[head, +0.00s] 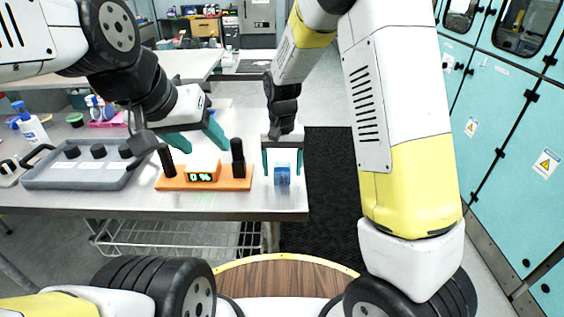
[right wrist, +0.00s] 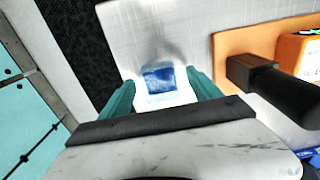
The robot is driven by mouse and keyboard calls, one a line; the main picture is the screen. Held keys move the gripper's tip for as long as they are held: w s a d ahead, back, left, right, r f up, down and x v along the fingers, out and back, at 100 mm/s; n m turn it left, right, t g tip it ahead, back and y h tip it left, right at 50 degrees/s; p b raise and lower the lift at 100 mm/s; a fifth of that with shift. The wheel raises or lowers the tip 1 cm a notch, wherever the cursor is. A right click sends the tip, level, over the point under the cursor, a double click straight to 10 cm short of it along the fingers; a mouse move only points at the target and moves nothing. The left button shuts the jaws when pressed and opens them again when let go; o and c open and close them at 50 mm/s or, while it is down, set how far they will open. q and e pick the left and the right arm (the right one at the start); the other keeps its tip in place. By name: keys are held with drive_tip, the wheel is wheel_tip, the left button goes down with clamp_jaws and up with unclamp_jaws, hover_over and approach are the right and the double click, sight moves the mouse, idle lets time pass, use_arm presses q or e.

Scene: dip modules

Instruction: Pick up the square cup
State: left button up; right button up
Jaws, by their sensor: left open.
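The square cup (head: 282,176) is a small clear cup with blue contents, standing upright near the right end of the metal table. It also shows in the right wrist view (right wrist: 158,80), between my fingers. My right gripper (head: 282,160) points down over the cup with one teal finger on each side. It is open, with small gaps between the fingers and the cup. In the right wrist view the right gripper (right wrist: 160,88) straddles the cup. My left gripper (head: 197,138) is open and empty, above the orange base.
The orange base (head: 207,184) with two black posts and a display reading "0 %" stands just left of the cup. A grey tray (head: 75,180) with black knobs lies further left. Bottles (head: 32,128) stand at the far left. The table's right edge is close to the cup.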

drive_tip(key=c, duration=1.4)
